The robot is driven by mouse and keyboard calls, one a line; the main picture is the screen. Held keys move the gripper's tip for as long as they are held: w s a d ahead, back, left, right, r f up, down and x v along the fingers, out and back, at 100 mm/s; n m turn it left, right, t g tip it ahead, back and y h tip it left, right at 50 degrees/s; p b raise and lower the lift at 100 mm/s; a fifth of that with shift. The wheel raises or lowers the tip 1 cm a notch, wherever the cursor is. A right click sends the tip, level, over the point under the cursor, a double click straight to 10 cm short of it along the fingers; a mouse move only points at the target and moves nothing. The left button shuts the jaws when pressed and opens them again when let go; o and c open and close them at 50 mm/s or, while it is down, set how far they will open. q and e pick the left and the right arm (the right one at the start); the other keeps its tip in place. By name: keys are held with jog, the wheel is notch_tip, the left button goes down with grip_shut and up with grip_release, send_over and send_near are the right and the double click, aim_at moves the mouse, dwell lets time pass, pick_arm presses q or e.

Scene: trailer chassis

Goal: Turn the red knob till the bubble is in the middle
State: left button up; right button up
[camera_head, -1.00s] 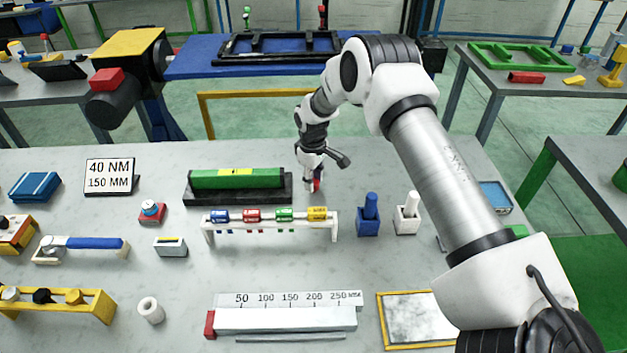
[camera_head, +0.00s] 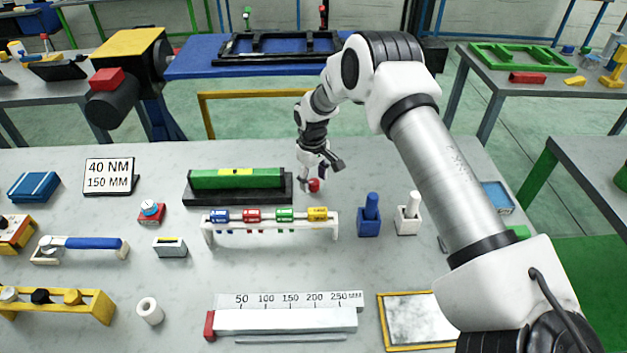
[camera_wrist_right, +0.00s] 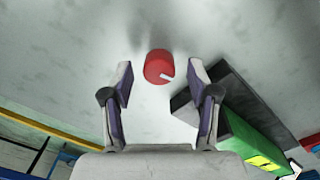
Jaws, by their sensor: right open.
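The red knob (camera_head: 314,185) stands on the table at the right end of the level's black base. In the right wrist view, the knob (camera_wrist_right: 159,67) is round with a white pointer mark towards the lower right. My right gripper (camera_head: 313,179) is at the knob. In the wrist view its fingers (camera_wrist_right: 160,78) are spread, one on each side of the knob, with gaps. The level is a long green block (camera_head: 205,180) with a yellow vial (camera_head: 236,171); the block (camera_wrist_right: 240,138) also shows at lower right in the wrist view. I cannot make out the bubble. My left gripper is not in view.
A white rack (camera_head: 270,225) with coloured cylinders stands in front of the level. A blue holder (camera_head: 368,222) and a white holder (camera_head: 407,222) are to its right. A 40 NM sign (camera_head: 108,176) stands at left. Bare table lies right of the knob.

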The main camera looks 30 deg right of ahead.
aim_at(312, 182)
notch_tip(312, 182, up, 11)
jog(key=shift+a, duration=0.1)
dwell(0.5)
